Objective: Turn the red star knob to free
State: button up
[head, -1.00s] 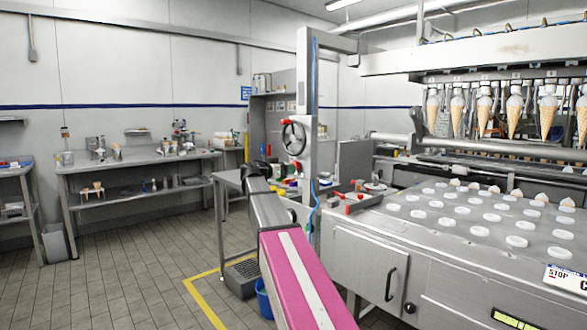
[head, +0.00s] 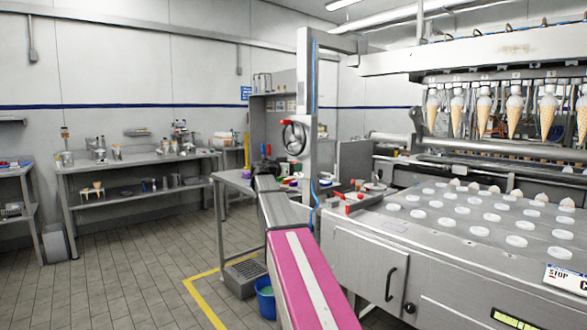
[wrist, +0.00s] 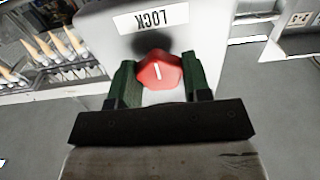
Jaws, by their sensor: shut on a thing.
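The red star knob (wrist: 152,76) is in the middle of the wrist view, on a pale panel. A short white mark on its face runs nearly along the picture's up-down direction. A white label reading LOCK (wrist: 155,18) shows upside down above the knob. My gripper (wrist: 160,68) is shut on the knob, with one green finger on each side of it. In the head view my arm reaches away toward the upright post, and I cannot make out the knob or the fingertips there. No free label is in view.
A handwheel (head: 293,138) is on the upright post (head: 306,90) close by my arm. The cone machine (head: 470,225) fills the right side. A steel table (head: 140,160) stands at the left wall. A blue bucket (head: 265,300) is on the floor.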

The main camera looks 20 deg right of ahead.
jog(key=shift+n, duration=8.9)
jog(key=o, duration=0.9)
jog(key=v, duration=1.1)
